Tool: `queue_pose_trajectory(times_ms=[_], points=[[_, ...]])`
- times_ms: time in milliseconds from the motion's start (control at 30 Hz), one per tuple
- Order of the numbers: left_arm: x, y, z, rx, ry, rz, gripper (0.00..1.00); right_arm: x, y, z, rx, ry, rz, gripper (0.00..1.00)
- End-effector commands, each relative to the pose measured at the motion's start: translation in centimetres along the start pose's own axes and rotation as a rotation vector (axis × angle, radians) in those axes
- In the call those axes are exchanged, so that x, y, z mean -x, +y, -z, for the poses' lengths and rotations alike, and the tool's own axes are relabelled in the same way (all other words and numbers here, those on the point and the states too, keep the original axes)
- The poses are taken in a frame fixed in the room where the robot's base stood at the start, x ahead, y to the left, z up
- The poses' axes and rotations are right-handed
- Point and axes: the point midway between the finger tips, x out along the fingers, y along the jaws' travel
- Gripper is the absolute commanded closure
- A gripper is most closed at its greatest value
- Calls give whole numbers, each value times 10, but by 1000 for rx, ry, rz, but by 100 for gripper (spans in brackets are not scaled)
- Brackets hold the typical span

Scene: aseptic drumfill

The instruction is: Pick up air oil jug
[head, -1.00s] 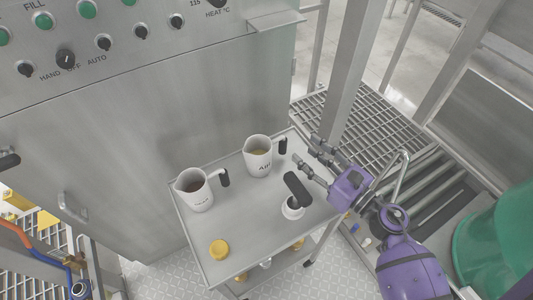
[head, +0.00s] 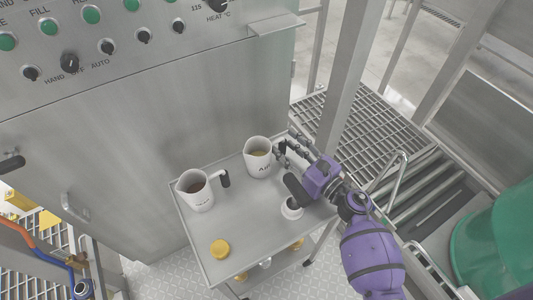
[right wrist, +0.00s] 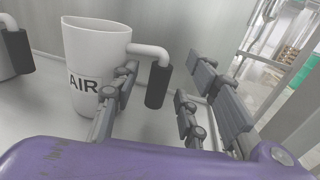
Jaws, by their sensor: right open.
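The air oil jug (head: 257,158) is a white jug marked "AIR", upright at the back of the cart. In the right wrist view the jug (right wrist: 92,60) stands just beyond my fingers, with its black-gripped handle (right wrist: 158,82) to the right of its body. My right gripper (head: 284,145) is open beside the handle. In the right wrist view the handle lies between its fingers (right wrist: 160,100), and one finger overlaps the jug's lower right side. I cannot tell whether it touches. My left gripper is not in view.
Another white jug (head: 197,192) stands left on the grey cart top (head: 230,215). A small white vessel with a black handle (head: 291,208) stands close below my right gripper. A yellow lid (head: 220,249) lies at the front. A steel cabinet (head: 130,130) rises behind the cart.

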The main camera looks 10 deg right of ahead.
Motion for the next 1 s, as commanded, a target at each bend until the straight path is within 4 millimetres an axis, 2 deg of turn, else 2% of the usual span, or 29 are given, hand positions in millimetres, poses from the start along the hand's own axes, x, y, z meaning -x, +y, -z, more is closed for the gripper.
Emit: queue_pose_trajectory(times_ms=[100,400,1000], points=[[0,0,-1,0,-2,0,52,1,0,1,0,1,0,62],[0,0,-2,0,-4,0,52,1,0,0,0,1,0,100],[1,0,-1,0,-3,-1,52,0,0,-5,1,-2,-1,100]])
